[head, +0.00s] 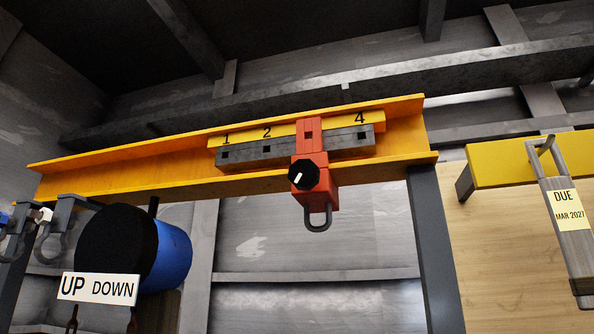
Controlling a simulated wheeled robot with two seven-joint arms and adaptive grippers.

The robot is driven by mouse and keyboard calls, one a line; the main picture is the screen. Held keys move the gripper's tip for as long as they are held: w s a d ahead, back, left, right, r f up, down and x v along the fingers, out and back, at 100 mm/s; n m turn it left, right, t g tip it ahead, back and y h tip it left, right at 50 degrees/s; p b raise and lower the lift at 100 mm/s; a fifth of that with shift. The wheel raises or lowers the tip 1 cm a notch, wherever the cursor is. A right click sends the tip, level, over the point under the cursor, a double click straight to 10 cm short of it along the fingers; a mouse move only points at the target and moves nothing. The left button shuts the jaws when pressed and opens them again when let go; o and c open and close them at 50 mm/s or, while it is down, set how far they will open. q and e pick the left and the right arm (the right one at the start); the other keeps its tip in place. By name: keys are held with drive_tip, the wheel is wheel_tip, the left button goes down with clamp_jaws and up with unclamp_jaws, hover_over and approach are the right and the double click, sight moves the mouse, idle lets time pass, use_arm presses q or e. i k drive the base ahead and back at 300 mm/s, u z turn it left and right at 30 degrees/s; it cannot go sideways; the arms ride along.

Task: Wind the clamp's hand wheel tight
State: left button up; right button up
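A red clamp (318,197) sits on the yellow overhead beam (150,172), a little right of the beam's middle in the head view. Its black hand wheel (305,175) is on the front face and carries a white mark. A grey loop hangs from the clamp's underside. Behind the clamp, a grey bar (255,152) with square holes runs along the beam under a yellow strip numbered 1, 2 and 4. The clamp covers the place between 2 and 4. Neither of my grippers is in view.
A blue motor-like cylinder (173,252) with a black end is at lower left, behind an "UP DOWN" sign (98,288). Grey shackles (57,222) hang at far left. A grey post (434,250) stands right of the clamp. A "DUE MAR 2027" tag (566,209) hangs at right.

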sight(303, 173)
drive_tip(key=z, duration=2.35)
drive_tip(key=k, duration=0.65)
drive_tip(key=u, duration=1.3)
